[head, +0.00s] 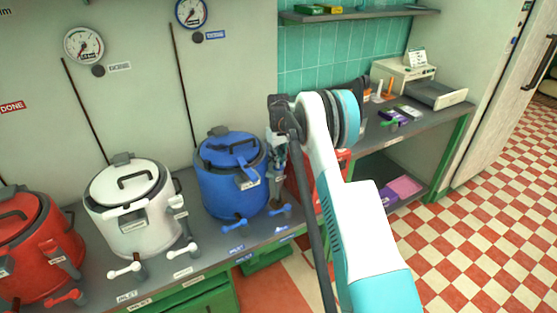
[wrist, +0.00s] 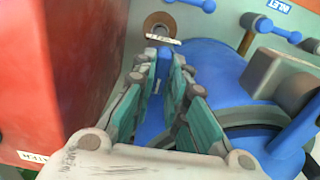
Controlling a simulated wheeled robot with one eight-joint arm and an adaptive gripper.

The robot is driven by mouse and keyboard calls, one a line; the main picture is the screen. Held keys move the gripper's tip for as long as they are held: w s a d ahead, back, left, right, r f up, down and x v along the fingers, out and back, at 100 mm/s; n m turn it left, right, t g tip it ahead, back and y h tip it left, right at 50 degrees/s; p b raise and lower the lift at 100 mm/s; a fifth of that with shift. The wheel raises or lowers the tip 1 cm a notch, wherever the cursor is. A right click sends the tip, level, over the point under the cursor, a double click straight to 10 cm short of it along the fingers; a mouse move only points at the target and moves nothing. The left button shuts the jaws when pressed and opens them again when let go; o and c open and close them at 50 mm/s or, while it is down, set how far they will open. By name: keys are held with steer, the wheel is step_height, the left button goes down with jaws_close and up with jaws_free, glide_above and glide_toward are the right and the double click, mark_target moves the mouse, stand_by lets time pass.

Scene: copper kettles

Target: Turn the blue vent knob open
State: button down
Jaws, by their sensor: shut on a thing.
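The blue kettle (head: 228,185) stands on the grey counter in the head view, its lid on. In the wrist view its blue body and dark rim (wrist: 228,75) fill the right side. The blue vent knob (wrist: 151,118) shows as a blue bar between my fingers, in front of a small white label. My gripper (wrist: 160,65) is shut on this knob, one finger on each side. In the head view my gripper (head: 277,150) is at the kettle's right side, partly behind my arm, and the knob cannot be made out there.
A white kettle (head: 130,220) and a red kettle (head: 35,250) stand to the left. Blue valve handles (head: 235,222) are in front of the blue kettle. A red box (wrist: 60,75) is close on my gripper's left. A side counter with small items is at right.

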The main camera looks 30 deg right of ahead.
stand_by(0.3)
steer(key=c, duration=1.6)
jaws_free()
steer(key=shift+r, duration=0.1)
step_height(320, 180, up, 12)
